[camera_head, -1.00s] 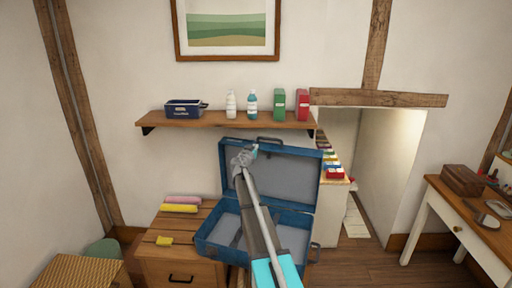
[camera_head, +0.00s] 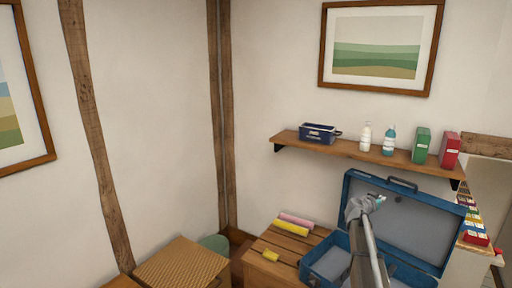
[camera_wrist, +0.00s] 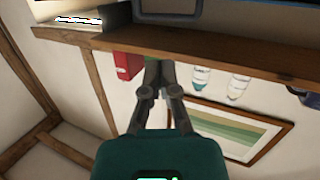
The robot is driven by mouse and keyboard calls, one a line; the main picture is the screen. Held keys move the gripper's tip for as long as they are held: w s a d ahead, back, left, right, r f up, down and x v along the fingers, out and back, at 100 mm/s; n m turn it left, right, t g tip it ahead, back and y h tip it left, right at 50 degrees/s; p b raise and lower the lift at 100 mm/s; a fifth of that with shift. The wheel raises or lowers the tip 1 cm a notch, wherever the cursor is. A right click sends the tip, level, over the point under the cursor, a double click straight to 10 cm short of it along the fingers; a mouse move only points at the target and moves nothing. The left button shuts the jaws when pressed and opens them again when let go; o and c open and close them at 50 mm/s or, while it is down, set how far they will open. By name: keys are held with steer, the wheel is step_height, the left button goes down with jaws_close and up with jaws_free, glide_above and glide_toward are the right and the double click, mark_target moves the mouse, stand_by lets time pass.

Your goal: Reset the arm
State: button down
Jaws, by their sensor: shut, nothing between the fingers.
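My gripper (camera_head: 372,204) is shut and empty, at the end of my raised arm. In the head view it appears in front of the grey-lined lid of the open blue suitcase (camera_head: 428,268). Its distance from the lid is hard to tell. In the wrist view, which is upside down, the fingers (camera_wrist: 157,64) are together and point toward the wall shelf (camera_wrist: 215,66). They cover part of the row of things there.
The shelf (camera_head: 345,148) holds a navy bin (camera_head: 318,134), two bottles, a green box (camera_head: 421,146) and a red box (camera_head: 450,150). A wicker-topped piece (camera_head: 180,265) stands left. Open wall lies left.

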steer(key=s+a+f+n+g+y+p, duration=0.1)
steer(key=s+a+f+n+g+y, duration=0.2)
steer(key=s+a, duration=0.8)
steer(key=s+a+f+n+g+y+p, duration=0.1)
steer(key=s+a+f+n+g+y, duration=0.2)
steer(key=s+a, duration=0.9)
steer(key=s+a+f+n+g+y+p, duration=0.1)
steer(key=s+a+f+n+g+y, duration=0.2)
steer(key=s+a+f+y, duration=0.3)
steer(key=s+a+n+y, duration=0.1)
steer(key=s+a, duration=0.4)
steer(key=s, duration=0.1)
steer(key=shift+a, duration=0.2)
steer(key=shift+s, duration=0.1)
